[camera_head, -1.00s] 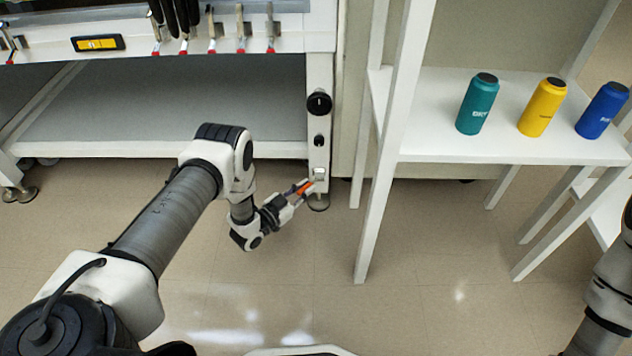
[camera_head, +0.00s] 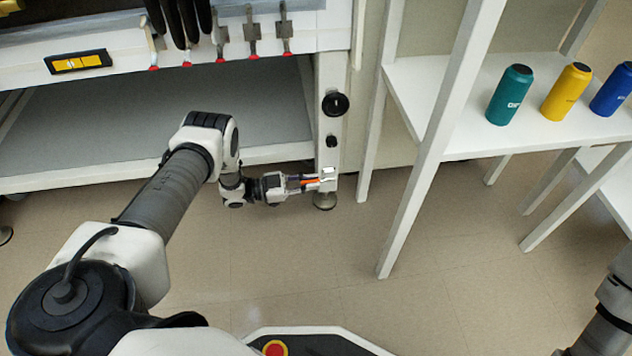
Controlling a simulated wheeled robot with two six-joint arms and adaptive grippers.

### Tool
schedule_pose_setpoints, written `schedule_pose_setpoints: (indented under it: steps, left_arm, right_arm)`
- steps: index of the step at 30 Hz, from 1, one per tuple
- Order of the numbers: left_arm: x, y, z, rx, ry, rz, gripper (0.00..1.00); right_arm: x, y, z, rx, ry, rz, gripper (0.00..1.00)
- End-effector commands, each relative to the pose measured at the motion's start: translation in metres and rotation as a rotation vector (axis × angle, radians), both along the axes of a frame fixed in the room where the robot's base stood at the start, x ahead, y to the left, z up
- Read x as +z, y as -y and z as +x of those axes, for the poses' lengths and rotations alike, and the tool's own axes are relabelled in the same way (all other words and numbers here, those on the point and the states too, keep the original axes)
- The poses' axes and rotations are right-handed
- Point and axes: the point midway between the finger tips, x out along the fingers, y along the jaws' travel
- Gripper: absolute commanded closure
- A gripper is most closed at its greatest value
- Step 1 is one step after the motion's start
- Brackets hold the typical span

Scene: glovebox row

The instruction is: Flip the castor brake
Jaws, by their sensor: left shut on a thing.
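The castor brake shows as a small orange lever (camera_head: 309,182) low on the white bench leg (camera_head: 327,120), above the round foot (camera_head: 325,201). My left gripper (camera_head: 318,181) reaches in from the left, roughly level, with its fingers shut on the lever. The fingers and the leg's end hide much of the lever, so its exact angle is hard to tell. My right arm shows at the lower right edge, but its gripper is out of view.
A white shelf (camera_head: 470,135) with teal (camera_head: 509,95), yellow (camera_head: 566,92) and blue (camera_head: 612,90) bottles stands to the right. A black knob (camera_head: 335,104) is higher on the leg. Gloves (camera_head: 180,20) and a yellow level (camera_head: 79,62) are above left. The floor in front is clear.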

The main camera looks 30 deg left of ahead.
Motion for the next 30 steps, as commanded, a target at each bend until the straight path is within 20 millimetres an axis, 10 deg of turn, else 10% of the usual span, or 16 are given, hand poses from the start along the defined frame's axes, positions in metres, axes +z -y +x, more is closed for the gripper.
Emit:
schedule_pose_setpoints:
  steps: [18,19,21,30]
  left_arm:
    - [0.0,-0.0077,-0.0026,-0.031,0.0,0.002,1.0]
    - [0.0,-0.0076,-0.0025,-0.031,0.0,0.002,0.75]
    - [0.0,-0.0076,-0.0026,-0.031,0.0,0.002,0.6]
    - [-0.0001,-0.0093,-0.004,-0.031,-0.001,0.001,0.6]
  right_arm:
    - [-0.0023,0.0001,0.0004,-0.001,0.001,0.0,0.6]
    - [-0.0023,0.0001,0.0004,-0.001,0.001,0.0,0.6]
    - [-0.0023,0.0001,0.0004,-0.001,0.001,0.0,0.6]
    - [-0.0023,0.0001,0.0002,-0.001,0.001,0.0,0.6]
